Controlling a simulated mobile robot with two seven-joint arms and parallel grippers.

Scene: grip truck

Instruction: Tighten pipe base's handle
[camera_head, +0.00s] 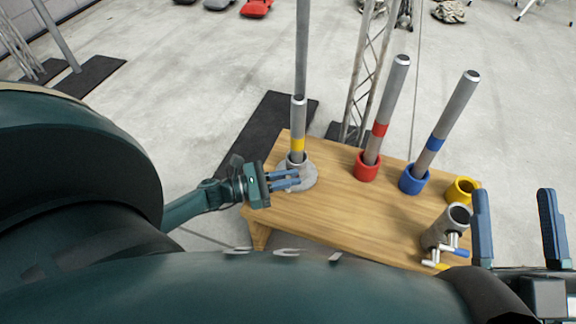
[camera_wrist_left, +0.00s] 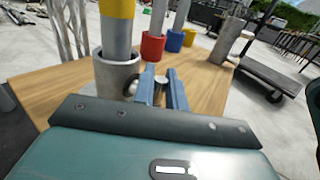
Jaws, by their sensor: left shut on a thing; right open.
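A grey pipe with a yellow band (camera_head: 298,130) stands upright in a grey pipe base (camera_head: 310,178) at the table's left end. In the left wrist view the base's collar (camera_wrist_left: 114,74) and the yellow-banded pipe (camera_wrist_left: 116,22) are close in front of my fingers. My left gripper (camera_head: 297,181) reaches in from the left, beside the base. It is shut on the base's handle (camera_wrist_left: 170,76), a small dark piece between the blue fingers, mostly hidden. My right gripper (camera_head: 517,225) is open and empty past the table's right edge.
The wooden table (camera_head: 340,215) also holds pipes in a red cup (camera_head: 367,170) and a blue cup (camera_head: 413,183). A yellow cup (camera_head: 464,187) is empty. A grey cylinder (camera_head: 445,230) with handles stands near the front right. The table's front middle is clear.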

